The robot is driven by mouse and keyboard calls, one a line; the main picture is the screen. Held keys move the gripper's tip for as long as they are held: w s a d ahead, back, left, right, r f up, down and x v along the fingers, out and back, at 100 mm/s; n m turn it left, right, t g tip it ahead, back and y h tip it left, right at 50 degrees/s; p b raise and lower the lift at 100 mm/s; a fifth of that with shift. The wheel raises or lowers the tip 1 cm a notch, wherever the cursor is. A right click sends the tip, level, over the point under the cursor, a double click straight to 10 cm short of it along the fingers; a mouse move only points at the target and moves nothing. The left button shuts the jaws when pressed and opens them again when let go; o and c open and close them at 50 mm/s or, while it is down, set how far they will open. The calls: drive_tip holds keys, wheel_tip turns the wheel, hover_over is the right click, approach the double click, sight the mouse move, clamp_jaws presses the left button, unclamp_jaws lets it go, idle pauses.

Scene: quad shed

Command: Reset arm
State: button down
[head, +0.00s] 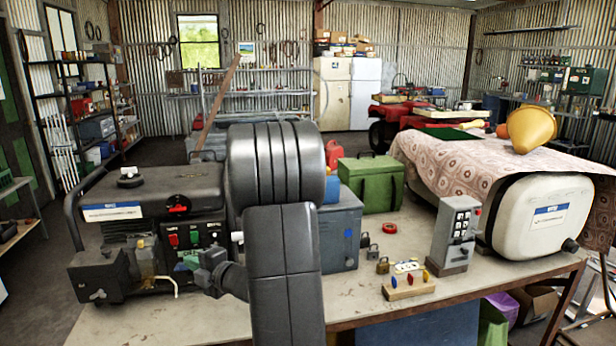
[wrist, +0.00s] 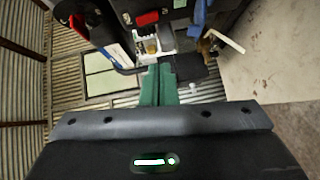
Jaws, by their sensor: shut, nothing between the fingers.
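My arm rises in the middle of the head view and hides part of the bench behind it. My gripper (head: 189,260) is low in front of the generator (head: 150,208), partly hidden by my wrist. In the wrist view its green fingers (wrist: 158,70) are together, with nothing between them. The generator (wrist: 180,12) fills the top of that view, close beyond the fingertips. I cannot tell whether they touch it.
The bench (head: 350,302) holds a blue-grey box (head: 341,235), a green box (head: 371,183), padlocks (head: 383,265), a wooden block with coloured pegs (head: 408,286) and a keypad box (head: 455,235). A white tank (head: 535,215) under a patterned cloth (head: 450,165) stands at the right.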

drive_tip(key=shift+s+d, duration=0.25)
drive_tip(key=shift+d, duration=0.1)
